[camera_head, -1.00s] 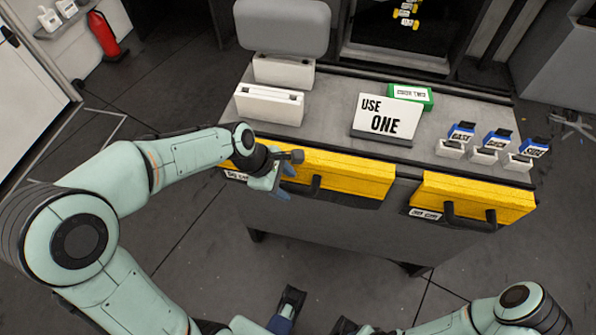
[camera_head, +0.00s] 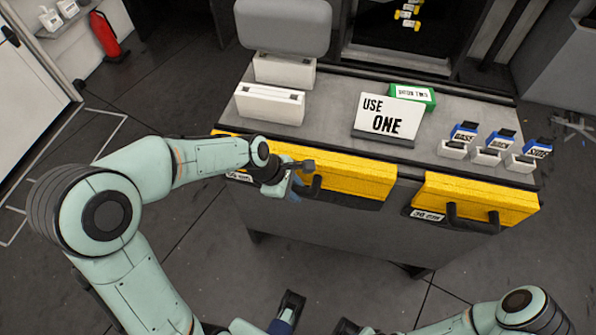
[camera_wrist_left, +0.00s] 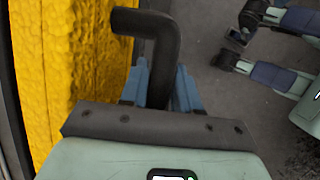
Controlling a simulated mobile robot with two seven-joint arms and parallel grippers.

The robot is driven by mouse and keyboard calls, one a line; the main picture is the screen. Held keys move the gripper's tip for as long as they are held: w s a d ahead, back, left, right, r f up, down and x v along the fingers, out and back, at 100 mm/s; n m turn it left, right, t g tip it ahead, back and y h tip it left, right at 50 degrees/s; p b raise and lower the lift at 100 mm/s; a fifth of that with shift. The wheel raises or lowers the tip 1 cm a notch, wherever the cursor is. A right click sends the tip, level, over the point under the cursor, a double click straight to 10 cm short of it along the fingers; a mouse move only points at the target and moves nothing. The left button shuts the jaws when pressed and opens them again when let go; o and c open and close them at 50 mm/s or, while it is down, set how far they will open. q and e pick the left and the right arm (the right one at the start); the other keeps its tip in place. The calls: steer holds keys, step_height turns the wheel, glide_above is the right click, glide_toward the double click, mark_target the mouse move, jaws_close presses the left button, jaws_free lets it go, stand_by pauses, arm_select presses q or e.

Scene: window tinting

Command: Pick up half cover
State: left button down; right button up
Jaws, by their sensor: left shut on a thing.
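Two long yellow panels run along the table's front edge: a left one (camera_head: 355,181) and a right one (camera_head: 485,198). Each has a black handle. No thing is labelled half cover. My left gripper (camera_head: 297,181) is at the handle of the left panel. In the left wrist view, the blue fingers of my left gripper (camera_wrist_left: 158,82) stand on either side of the bent black handle (camera_wrist_left: 165,45) and are shut on it. The yellow panel (camera_wrist_left: 70,70) is just left of it there. The lower part of the handle is hidden. My right gripper does not show.
The table top (camera_head: 330,105) holds a "USE ONE" sign (camera_head: 385,118), a green box (camera_head: 420,97), white holders (camera_head: 270,104) and several small blue-topped bottles (camera_head: 498,139). The right panel has a "30 cm" label (camera_head: 427,215). The floor in front is mostly clear.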

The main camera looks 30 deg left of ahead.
arm_select(q)
steer(key=shift+r, duration=0.1)
steer(key=shift+s+a+r, duration=0.15)
steer(key=shift+a+r, duration=0.15)
steer(key=shift+r, duration=0.05)
steer(key=s+a+r+p, duration=0.2)
steer(key=s+a+r, duration=0.5)
steer(key=a, duration=0.3)
steer(key=shift+s+a, duration=0.15)
steer(key=shift+s, duration=0.6)
steer(key=shift+r, duration=0.1)
steer(key=s+d, duration=0.2)
steer(key=s, duration=0.7)
steer(key=shift+s+d+p, duration=0.2)
steer(key=shift+s+p, duration=0.15)
steer(key=shift+p, duration=0.05)
